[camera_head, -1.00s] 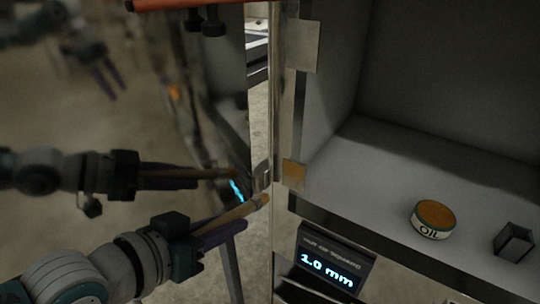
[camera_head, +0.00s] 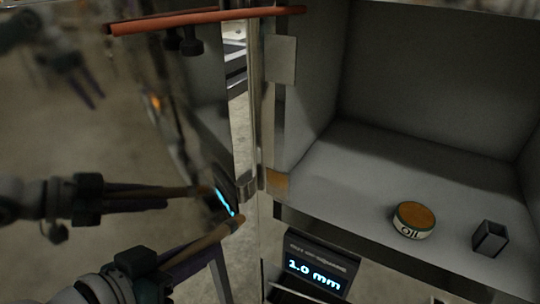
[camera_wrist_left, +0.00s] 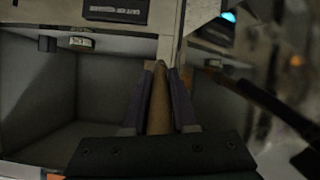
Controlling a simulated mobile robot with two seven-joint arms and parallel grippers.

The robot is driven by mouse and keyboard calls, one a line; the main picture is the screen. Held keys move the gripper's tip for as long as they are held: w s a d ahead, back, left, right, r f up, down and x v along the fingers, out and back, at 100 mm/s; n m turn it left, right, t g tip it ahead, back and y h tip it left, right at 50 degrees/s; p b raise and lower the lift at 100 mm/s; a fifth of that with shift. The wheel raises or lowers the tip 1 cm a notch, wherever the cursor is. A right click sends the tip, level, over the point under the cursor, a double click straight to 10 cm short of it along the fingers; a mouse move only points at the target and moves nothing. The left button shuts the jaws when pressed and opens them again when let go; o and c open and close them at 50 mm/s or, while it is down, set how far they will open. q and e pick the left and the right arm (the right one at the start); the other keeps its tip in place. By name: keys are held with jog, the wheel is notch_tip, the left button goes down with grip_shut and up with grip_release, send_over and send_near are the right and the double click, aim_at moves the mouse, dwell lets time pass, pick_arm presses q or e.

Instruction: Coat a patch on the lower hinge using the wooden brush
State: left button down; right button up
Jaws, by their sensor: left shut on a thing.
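My left gripper (camera_head: 196,249) is shut on the wooden brush (camera_head: 222,233), whose tip points up and right toward the door's hinge side. In the left wrist view the brush (camera_wrist_left: 160,102) lies between the two purple fingers. The lower hinge (camera_head: 248,187) is a metal fitting at the door edge, beside an orange-brown patch (camera_head: 277,182) on the frame. The brush tip shows below and left of the hinge, apart from it in the picture. An oil tin (camera_head: 408,229) stands on the compartment floor. My right gripper is not directly in view.
The shiny open door (camera_head: 110,140) at left mirrors my arms and the brush. A red-orange bar (camera_head: 200,20) crosses the top. A dark square cup (camera_head: 490,238) stands right of the tin. A display (camera_head: 318,266) below reads 1.0 mm. The compartment floor is mostly clear.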

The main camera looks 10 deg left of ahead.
aim_at(229, 222)
pick_arm(q)
jog(key=shift+w+d+f+b, duration=0.1)
jog(key=shift+w+d+b, duration=0.35)
jog(key=shift+w, duration=0.55)
jog(key=shift+w+d+r+b, duration=0.1)
jog(key=shift+w+d+b, duration=0.3)
jog(key=shift+w, duration=0.65)
jog(key=shift+w+d+f+b, duration=0.1)
jog(key=shift+w+d+b, duration=0.15)
jog(key=shift+w+b, duration=0.55)
jog(key=shift+w+d, duration=0.15)
jog(key=shift+w, duration=0.45)
jog(key=shift+w+d+b, duration=0.3)
jog(key=shift+w+b, duration=0.15)
jog(key=shift+w, duration=0.35)
